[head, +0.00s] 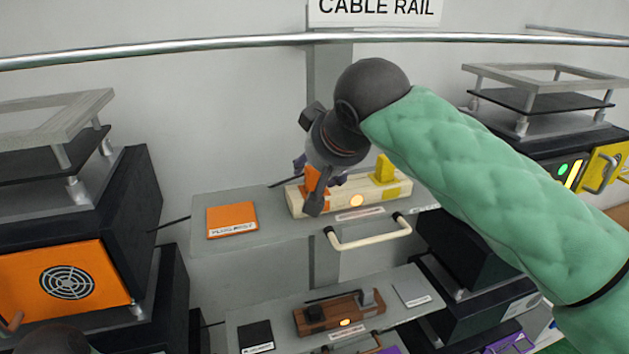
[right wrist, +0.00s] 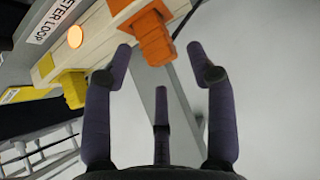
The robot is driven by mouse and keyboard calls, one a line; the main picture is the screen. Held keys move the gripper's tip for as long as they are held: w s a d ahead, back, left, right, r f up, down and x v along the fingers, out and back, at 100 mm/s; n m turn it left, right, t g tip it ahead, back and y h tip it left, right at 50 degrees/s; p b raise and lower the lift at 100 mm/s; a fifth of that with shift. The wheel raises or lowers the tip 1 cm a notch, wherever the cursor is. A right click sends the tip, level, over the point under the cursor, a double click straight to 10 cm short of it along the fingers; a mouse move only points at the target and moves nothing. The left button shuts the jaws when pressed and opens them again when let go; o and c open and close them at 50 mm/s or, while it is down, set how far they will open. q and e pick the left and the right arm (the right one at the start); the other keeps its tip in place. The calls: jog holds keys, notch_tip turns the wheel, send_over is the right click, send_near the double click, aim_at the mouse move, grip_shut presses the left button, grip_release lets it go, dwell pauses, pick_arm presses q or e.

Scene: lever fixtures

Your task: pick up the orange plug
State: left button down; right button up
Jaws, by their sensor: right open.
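The orange plug (head: 313,180) sits in the left end of a pale wooden block (head: 330,208) on the upper grey shelf, partly hidden by my right gripper (head: 318,186). In the right wrist view, the orange plug (right wrist: 155,38) is just ahead of my right gripper (right wrist: 161,60). Its fingers are spread, with the plug's near end around the gap between the two long fingertips. No clear grip or contact shows. The head view shows no left gripper.
A yellow plug (head: 384,171) stands at the block's right end. An orange pad (head: 232,220) lies on the shelf to the left. A pale handle (head: 368,237) juts from the shelf's front. A lower shelf (head: 275,318) holds a brown block (head: 340,313).

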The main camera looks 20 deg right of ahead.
jog(key=shift+x, duration=1.2)
jog(key=shift+s+r, duration=0.1)
jog(key=shift+r, duration=0.05)
jog(key=c, duration=1.1)
jog(key=shift+o, duration=0.3)
jog(key=shift+r, duration=0.1)
